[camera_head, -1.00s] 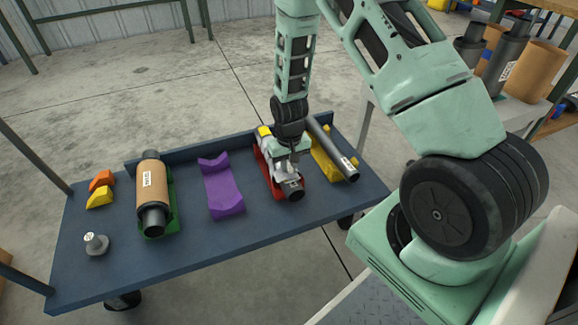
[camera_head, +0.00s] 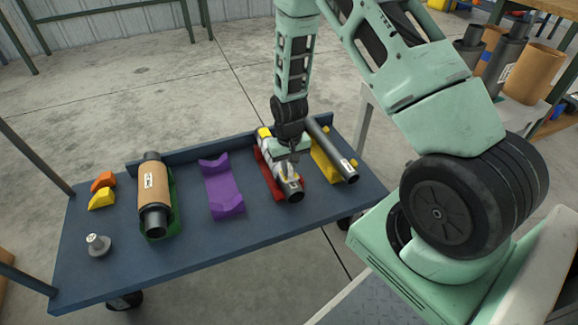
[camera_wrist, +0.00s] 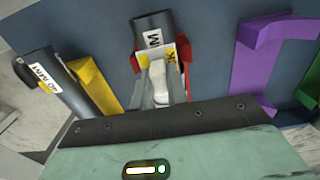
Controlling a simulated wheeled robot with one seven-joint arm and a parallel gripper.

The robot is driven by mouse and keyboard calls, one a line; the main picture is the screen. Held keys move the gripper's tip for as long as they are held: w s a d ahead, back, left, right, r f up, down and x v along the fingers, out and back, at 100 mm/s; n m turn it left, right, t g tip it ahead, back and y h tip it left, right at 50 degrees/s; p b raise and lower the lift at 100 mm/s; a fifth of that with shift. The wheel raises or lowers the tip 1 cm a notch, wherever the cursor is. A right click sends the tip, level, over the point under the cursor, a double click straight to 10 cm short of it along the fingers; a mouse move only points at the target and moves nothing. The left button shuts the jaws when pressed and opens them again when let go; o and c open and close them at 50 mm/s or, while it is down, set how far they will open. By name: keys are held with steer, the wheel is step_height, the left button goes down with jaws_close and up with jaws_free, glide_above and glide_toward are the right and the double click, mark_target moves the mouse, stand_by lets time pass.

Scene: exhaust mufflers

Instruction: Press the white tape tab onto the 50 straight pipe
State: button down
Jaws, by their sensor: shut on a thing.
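The 50 straight pipe (camera_head: 291,190) is a grey tube lying in a red cradle (camera_head: 268,178) on the blue table. Its near end and part of a label reading "M" also show in the wrist view (camera_wrist: 152,22). My gripper (camera_head: 291,153) is over this pipe, pointing down. In the wrist view my gripper (camera_wrist: 160,80) is shut on the white tape tab (camera_wrist: 158,72), close against the pipe's upper side. A yellow patch with dark letters (camera_wrist: 171,54) shows beside the tab. The fingers hide the middle of the pipe, and I cannot tell whether the tab touches it.
A second grey pipe (camera_head: 340,163) in a yellow cradle (camera_head: 322,160) lies close to the right. An empty purple cradle (camera_head: 222,190) is to the left, then a brown-wrapped muffler (camera_head: 153,197) in a green cradle. Orange and yellow blocks (camera_head: 102,190) and a grey knob-like part (camera_head: 97,245) are farther left.

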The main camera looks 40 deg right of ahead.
steer(key=shift+f, duration=0.5)
stand_by(0.4)
steer(key=shift+r, duration=0.1)
stand_by(0.6)
steer(key=shift+r+p, duration=3.1)
steer(key=shift+r, duration=0.35)
